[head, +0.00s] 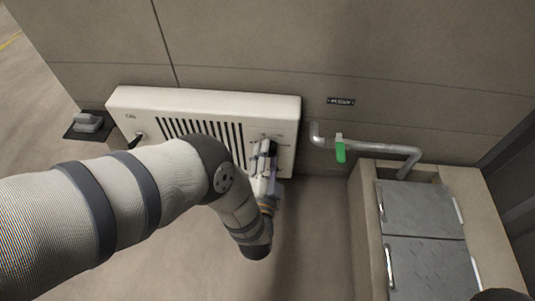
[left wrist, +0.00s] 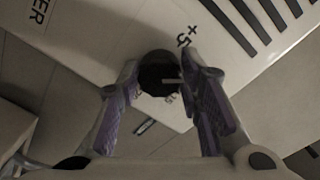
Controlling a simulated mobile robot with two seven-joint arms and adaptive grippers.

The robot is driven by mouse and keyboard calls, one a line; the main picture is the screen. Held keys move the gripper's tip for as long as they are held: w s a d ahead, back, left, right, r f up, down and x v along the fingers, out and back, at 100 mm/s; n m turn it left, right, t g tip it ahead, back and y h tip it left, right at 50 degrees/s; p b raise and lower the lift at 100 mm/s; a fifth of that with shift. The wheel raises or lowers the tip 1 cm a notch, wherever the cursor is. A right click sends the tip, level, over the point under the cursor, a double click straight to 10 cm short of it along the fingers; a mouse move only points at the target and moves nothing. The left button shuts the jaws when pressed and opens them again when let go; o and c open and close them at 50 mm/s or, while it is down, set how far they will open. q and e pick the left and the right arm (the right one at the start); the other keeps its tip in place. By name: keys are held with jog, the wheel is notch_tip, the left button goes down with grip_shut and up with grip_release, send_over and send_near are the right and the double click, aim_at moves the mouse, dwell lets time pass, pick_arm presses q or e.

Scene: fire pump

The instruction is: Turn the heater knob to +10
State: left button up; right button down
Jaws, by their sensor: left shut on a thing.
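The heater (head: 120,103) is a white box on the wall with a dark slotted grille. In the head view my left gripper (head: 264,165) is at the heater's right end. It and my arm hide most of the control area. In the left wrist view the black round heater knob (left wrist: 158,74) sits between the fingers of my left gripper (left wrist: 162,76), which is shut on it. A pale pointer line on the knob points to the right in that view. A "+5" mark is printed above right of the knob. Other marks below are partly hidden. My right gripper is not seen.
A grey pipe (head: 375,148) with a green valve handle (head: 340,150) is on the wall right of the heater. A concrete box with grey metal lids (head: 420,207) stands at right. A small grey device (head: 88,122) lies left of the heater.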

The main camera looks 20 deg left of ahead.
pick_arm(q)
jog(key=shift+s+m, duration=0.1)
jog(key=shift+m, duration=0.5)
jog(key=shift+a+f+m, duration=0.1)
jog(key=shift+m, duration=0.2)
jog(key=o, duration=1.2)
jog(key=shift+c, duration=0.2)
jog(key=v, duration=1.2)
